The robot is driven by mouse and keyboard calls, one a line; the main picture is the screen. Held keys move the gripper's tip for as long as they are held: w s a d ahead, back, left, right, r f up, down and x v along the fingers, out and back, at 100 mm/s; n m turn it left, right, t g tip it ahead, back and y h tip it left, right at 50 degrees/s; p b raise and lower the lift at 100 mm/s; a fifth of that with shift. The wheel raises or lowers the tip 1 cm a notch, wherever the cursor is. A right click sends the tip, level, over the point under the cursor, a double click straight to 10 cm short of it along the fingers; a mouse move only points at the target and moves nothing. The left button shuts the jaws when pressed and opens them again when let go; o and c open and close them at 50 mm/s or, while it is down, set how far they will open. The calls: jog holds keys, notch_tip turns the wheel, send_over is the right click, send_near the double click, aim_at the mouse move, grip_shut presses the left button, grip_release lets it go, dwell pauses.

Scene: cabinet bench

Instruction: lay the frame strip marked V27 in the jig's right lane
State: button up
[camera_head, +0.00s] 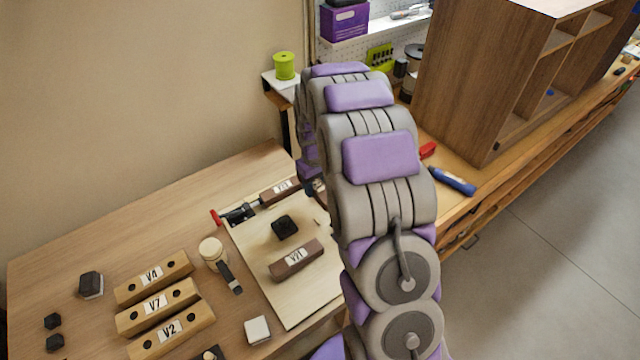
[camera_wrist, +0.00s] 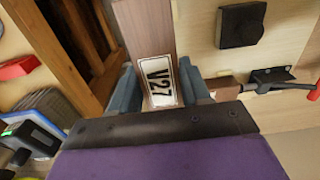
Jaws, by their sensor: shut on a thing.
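In the wrist view the brown strip marked V27 (camera_wrist: 146,30) sits between the blue-grey fingers of my gripper (camera_wrist: 158,72), with its white label facing the camera. My gripper is shut on it. In the head view my arm hides most of the gripper and the held strip. The pale jig board (camera_head: 310,301) lies on the bench and also shows in the wrist view (camera_wrist: 196,45). A dark block (camera_head: 285,227) stands on it, also seen in the wrist view (camera_wrist: 242,25). I cannot make out the lanes or whether V27 touches the board.
A brown strip marked V21 (camera_head: 287,267) lies on the board. Another brown labelled strip (camera_head: 270,198) lies by a red-handled clamp (camera_head: 238,214). Wooden strips V4 (camera_head: 130,290), V7 (camera_head: 130,320) and V2 (camera_head: 145,349) lie left. A wooden cabinet (camera_head: 470,90) stands right.

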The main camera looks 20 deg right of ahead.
jog(key=shift+a+f, duration=0.35)
jog(key=shift+a, duration=0.35)
jog(key=shift+f+b, duration=0.3)
jog(key=shift+b, duration=0.05)
jog(key=shift+d+f, duration=0.1)
jog(key=shift+f, duration=0.3)
jog(key=shift+d+f+b, duration=0.55)
jog(key=shift+d+f, duration=0.5)
jog(key=shift+f, duration=0.45)
jog(key=shift+a+f, duration=0.2)
jog(key=shift+f, duration=0.05)
jog(key=shift+a+f, duration=0.15)
jog(key=shift+a, duration=0.7)
jog(key=shift+d, duration=0.9)
jog(key=shift+a+p, duration=0.3)
jog(key=shift+a, duration=0.75)
jog(key=shift+d, duration=0.55)
jog(key=shift+a, duration=0.1)
jog(key=shift+a, duration=0.3)
